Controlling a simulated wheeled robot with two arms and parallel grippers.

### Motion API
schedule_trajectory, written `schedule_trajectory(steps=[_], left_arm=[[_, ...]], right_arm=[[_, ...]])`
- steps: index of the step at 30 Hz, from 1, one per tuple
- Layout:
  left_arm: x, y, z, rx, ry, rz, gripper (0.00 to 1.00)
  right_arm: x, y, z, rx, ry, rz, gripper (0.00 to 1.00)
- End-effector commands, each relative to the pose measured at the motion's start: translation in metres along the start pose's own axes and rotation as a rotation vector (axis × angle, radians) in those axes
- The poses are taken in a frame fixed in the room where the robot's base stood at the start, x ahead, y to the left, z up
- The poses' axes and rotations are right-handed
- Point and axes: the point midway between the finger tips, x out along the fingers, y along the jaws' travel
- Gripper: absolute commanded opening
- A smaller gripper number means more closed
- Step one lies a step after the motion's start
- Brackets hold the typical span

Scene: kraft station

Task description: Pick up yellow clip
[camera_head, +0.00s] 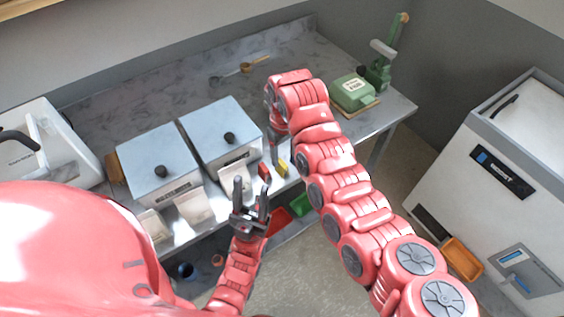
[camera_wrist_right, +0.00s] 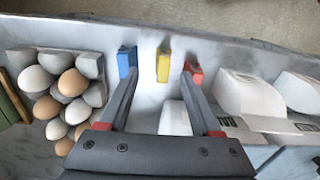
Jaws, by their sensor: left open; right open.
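The yellow clip (camera_head: 283,170) stands near the front edge of the metal table, right of the red clip (camera_head: 264,172). In the right wrist view, the yellow clip (camera_wrist_right: 163,65) is upright between the blue clip (camera_wrist_right: 127,61) and the red clip (camera_wrist_right: 194,73). My right gripper (camera_wrist_right: 160,82) is open and empty, pointing at the row with the yellow clip between its finger lines. The fingertips overlap the blue and red clips in that view; contact cannot be told. In the head view it points down, partly hidden by its arm. My left gripper (camera_head: 251,190) is open and empty, lower left of the clips.
An egg tray (camera_wrist_right: 90,66) with several eggs is left of the clips in the wrist view. Two lidded metal boxes (camera_head: 221,130) and white scoop-like bins (camera_head: 194,205) stand left of the clips. A green scale (camera_head: 352,91) is at the back right. Red and green bins (camera_head: 301,204) are below.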

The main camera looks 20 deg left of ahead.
Motion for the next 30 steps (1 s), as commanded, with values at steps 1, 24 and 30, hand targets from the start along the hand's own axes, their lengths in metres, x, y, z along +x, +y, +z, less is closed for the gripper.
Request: schedule_trajectory(steps=[1,24,30], left_arm=[[0.003,0.0,0.0,0.0,-0.001,0.0,0.5],[0.033,-0.002,-0.005,0.0,-0.001,0.0,0.5],[0.033,-0.002,-0.005,0.0,-0.001,0.0,0.5]], right_arm=[[0.002,0.0,0.0,-0.001,0.0,0.0,0.65],[0.056,-0.005,-0.003,0.0,0.002,0.0,0.65],[0.056,-0.005,-0.003,0.0,0.002,0.0,0.36]])
